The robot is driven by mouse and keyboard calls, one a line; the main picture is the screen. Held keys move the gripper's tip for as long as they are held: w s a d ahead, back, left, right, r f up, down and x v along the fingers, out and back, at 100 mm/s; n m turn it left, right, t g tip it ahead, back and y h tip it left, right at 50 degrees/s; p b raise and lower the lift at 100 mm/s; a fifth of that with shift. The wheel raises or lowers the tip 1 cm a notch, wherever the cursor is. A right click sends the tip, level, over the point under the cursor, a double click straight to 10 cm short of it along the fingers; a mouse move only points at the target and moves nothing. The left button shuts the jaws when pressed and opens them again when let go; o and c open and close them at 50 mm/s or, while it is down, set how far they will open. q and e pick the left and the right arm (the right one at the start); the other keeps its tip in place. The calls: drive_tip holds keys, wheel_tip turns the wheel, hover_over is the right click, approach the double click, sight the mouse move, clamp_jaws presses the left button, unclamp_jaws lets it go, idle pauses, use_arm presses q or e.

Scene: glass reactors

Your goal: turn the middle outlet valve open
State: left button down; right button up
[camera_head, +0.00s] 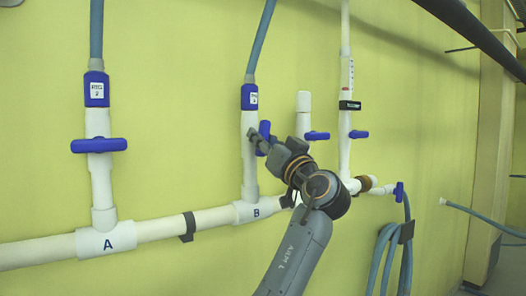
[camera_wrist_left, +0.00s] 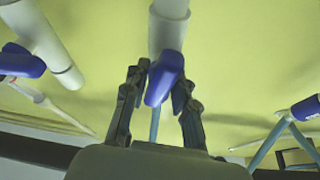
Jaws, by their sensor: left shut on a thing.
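The blue handle of the valve on pipe B (camera_head: 265,131) shows beside the white upright pipe. Its visible part stands upright, roughly in line with the pipe. My left gripper (camera_head: 260,143) is at this handle and hides its lower part. In the left wrist view the blue handle (camera_wrist_left: 165,78) lies between the two fingers of my left gripper (camera_wrist_left: 162,84), which is shut on it. The white pipe (camera_wrist_left: 168,28) runs up behind it. My right gripper is in neither view.
Valve A's blue handle (camera_head: 99,145) lies across its pipe at left. Two more blue handles (camera_head: 317,136) (camera_head: 359,134) are close on the right. A white horizontal pipe (camera_head: 160,228) runs below. Blue hoses (camera_head: 388,255) hang at lower right.

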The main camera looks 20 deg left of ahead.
use_arm(q)
drive_tip(key=shift+f+n+g+y+b, duration=0.1)
drive_tip(key=shift+n+g+y+b, duration=0.25)
drive_tip(key=shift+n, duration=0.55)
drive_tip(key=c, duration=1.2)
unclamp_jaws()
drive_tip(key=v, duration=1.2)
drive_tip(key=shift+w, duration=0.1)
